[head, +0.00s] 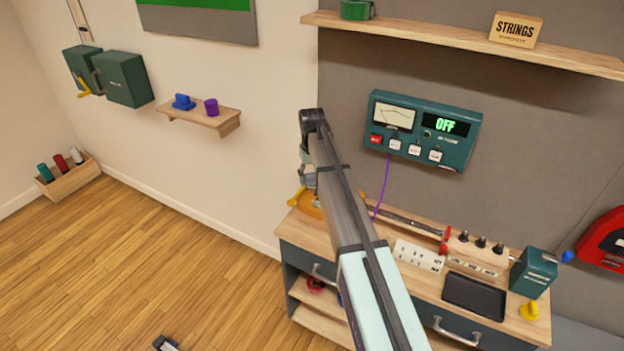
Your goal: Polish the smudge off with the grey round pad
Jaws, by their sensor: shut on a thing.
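My arm rises from the bottom centre to a dark elbow and bends down behind itself at the left end of the workbench (460,308). My gripper is hidden behind my own arm, so I cannot see its fingers or what they hold. I cannot make out the grey round pad or the smudge in the head view. Part of an orange thing (311,207) and a small yellow piece (296,197) show on the bench's left end, partly covered by my arm.
A green meter unit (463,151) reading OFF hangs on the wall, a purple cable (384,180) below it. The bench holds a black tray (474,295), a white block (418,256), a green box (533,272) and a yellow knob (529,310). The floor at left is mostly clear.

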